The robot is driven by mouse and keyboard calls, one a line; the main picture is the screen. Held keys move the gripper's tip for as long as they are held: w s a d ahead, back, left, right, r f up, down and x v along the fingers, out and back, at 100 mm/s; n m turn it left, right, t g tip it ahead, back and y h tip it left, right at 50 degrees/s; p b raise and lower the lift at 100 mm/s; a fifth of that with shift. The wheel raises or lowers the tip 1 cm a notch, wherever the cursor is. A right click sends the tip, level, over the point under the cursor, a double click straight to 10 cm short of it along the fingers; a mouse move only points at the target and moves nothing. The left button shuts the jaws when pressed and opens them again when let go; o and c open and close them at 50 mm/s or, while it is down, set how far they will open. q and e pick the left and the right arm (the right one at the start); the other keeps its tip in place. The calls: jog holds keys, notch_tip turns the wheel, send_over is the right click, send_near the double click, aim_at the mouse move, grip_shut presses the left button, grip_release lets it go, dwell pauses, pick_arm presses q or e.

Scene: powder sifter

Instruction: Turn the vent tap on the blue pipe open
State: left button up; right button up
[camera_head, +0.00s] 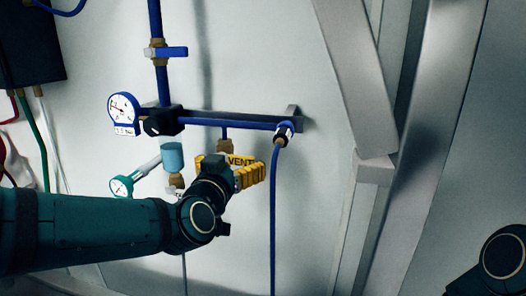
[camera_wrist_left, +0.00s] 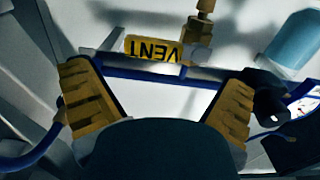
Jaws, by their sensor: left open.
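The blue pipe (camera_head: 222,121) runs across the wall, with a short blue branch dropping from it. A yellow VENT label (camera_head: 240,161) shows beside my left gripper, and reads upside down in the left wrist view (camera_wrist_left: 153,49). A brass fitting (camera_wrist_left: 197,34) is beside the label. The tap's handle is not clearly distinguishable, and my gripper hides part of this area in the head view. My left gripper (camera_head: 250,176) is open, its yellow fingers apart with nothing held between them. In the left wrist view the label and blue pipe (camera_wrist_left: 140,75) lie beyond the fingers.
A round gauge (camera_head: 124,107) and black knob (camera_head: 160,123) are left along the pipe. A blue-handled valve (camera_head: 168,52) is above. A light-blue cup (camera_head: 172,156) and teal gauge (camera_head: 121,187) stand close to my left wrist. A blue hose (camera_head: 273,215) hangs right. Grey beams (camera_head: 365,90) stand further right.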

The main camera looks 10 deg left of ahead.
aim_at(235, 157)
pick_arm(q)
jog(key=shift+w, duration=1.8)
jog(key=c, duration=1.2)
